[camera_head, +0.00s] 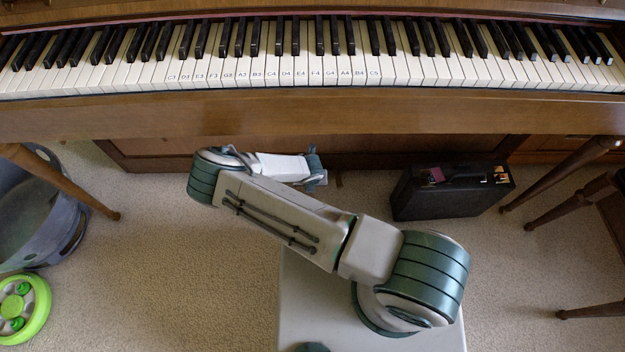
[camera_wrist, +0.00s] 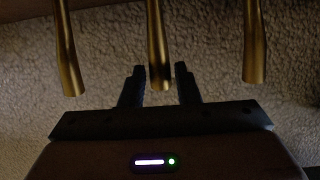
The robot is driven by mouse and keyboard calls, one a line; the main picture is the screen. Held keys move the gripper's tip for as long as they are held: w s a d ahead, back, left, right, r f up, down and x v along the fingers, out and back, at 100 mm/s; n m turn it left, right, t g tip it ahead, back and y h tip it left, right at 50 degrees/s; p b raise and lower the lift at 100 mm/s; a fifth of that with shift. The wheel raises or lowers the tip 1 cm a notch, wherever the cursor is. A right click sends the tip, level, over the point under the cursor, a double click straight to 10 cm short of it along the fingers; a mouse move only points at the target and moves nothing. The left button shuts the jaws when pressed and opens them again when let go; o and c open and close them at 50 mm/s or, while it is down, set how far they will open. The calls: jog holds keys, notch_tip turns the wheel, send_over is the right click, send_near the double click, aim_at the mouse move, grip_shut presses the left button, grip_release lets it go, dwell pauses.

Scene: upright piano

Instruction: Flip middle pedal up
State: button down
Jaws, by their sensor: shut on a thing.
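Three brass pedals hang into the wrist view from the top: the left pedal (camera_wrist: 65,60), the middle pedal (camera_wrist: 157,45) and the right pedal (camera_wrist: 253,50). My gripper (camera_wrist: 159,72) has one dark finger on each side of the middle pedal, near its rounded end, and is shut on it. The left and right pedals stand clear of the fingers. In the head view my arm reaches forward to the lower panel of the piano (camera_head: 300,116).
A black case (camera_head: 450,192) stands on the carpet right of my arm. Wooden legs (camera_head: 565,180) stand further right. A grey-blue bin (camera_head: 35,215) and a green wheel-like object (camera_head: 22,305) are at the left. The keyboard ledge overhangs the pedal area.

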jog(key=shift+d+r, duration=0.1)
jog(key=c, duration=1.1)
grip_release()
jog(key=shift+r, duration=0.1)
jog(key=shift+s+r, duration=0.1)
jog(key=shift+r, duration=0.2)
jog(key=p+v, duration=0.3)
jog(key=v, duration=0.2)
jog(key=s+p, duration=0.1)
jog(key=s, duration=0.3)
jog(key=s+p, duration=0.1)
jog(key=s, duration=0.3)
jog(key=s+p, duration=0.1)
jog(key=s, duration=0.3)
jog(key=shift+d+f, duration=0.15)
jog(key=shift+f, duration=0.2)
